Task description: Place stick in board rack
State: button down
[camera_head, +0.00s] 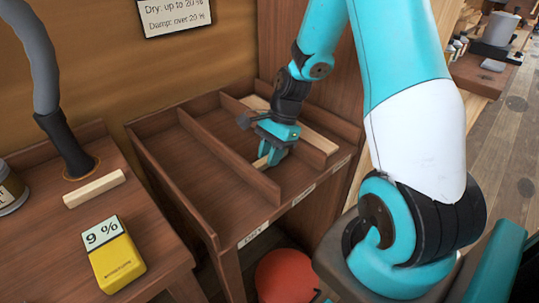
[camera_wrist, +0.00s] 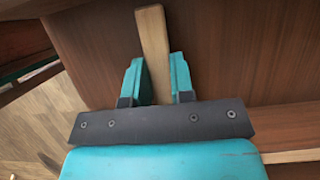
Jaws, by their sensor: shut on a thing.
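My gripper (camera_head: 273,152) is shut on a pale wooden stick (camera_head: 262,161), low in the middle compartment of the brown board rack (camera_head: 222,190). In the wrist view the stick (camera_wrist: 153,50) stands out between the two teal fingers (camera_wrist: 155,82). Whether the stick touches the rack floor cannot be told. A second pale stick (camera_head: 319,140) lies in the rack's right compartment, partly hidden by my arm. A third pale stick (camera_head: 95,188) lies on the left bench. The left compartment is empty.
A yellow meter (camera_head: 115,262) reading 9 % lies on the left bench (camera_head: 50,240), near a grey hose (camera_head: 62,140). A wall sign (camera_head: 175,12) gives dry up to 20 %, damp over 20 %. Low dividers (camera_head: 228,152) separate the compartments. A red round object (camera_head: 285,278) is below.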

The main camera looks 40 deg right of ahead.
jog(key=c, duration=1)
grip_release()
jog(key=shift+f, duration=0.1)
jog(key=p+v, duration=0.2)
jog(key=v, duration=1)
jog(key=s+a+r+n, duration=0.2)
jog(key=a+r+n, duration=0.1)
jog(key=a+n, duration=0.3)
jog(key=s+a+r+n, duration=0.25)
jog(key=a+n, duration=0.25)
jog(key=a, duration=0.4)
jog(key=s+a+r+n, duration=0.1)
jog(key=s+a+n, duration=0.2)
jog(key=s+n, duration=0.1)
jog(key=s+a+r+n, duration=0.1)
jog(key=s+a+n, duration=0.3)
jog(key=n, duration=0.1)
jog(key=s+a+r+n, duration=0.1)
jog(key=s+a+n, duration=0.2)
jog(key=s+n, duration=0.1)
jog(key=shift+a+r+n, duration=0.2)
jog(key=shift+r+n, duration=0.15)
jog(key=shift+n, duration=0.05)
